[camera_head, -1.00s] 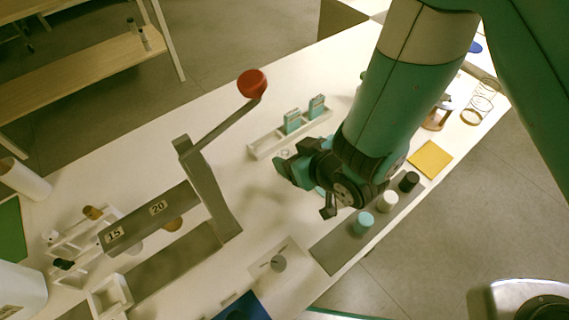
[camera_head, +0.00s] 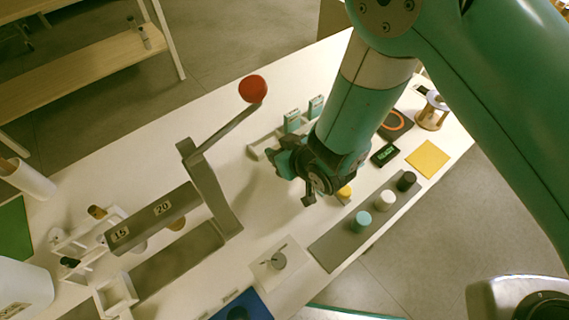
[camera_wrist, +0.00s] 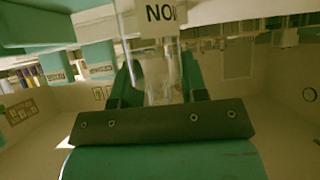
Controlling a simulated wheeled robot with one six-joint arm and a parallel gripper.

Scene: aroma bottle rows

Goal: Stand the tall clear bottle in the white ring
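My gripper (camera_head: 286,164) is above the middle of the white table, pointing left in the head view. In the wrist view, a clear glass bottle (camera_wrist: 158,78) stands between the two dark fingers, which flank it closely and appear shut on it. A pale label with dark letters starting "NO" (camera_wrist: 163,14) shows at the top of that view. The bottle is hard to make out in the head view. I cannot pick out the white ring in either view.
A grey lever stand with a red knob (camera_head: 253,89) rises to the left. A grey strip (camera_head: 332,246) with teal, white and black caps lies in front. A yellow square (camera_head: 428,158) lies right.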

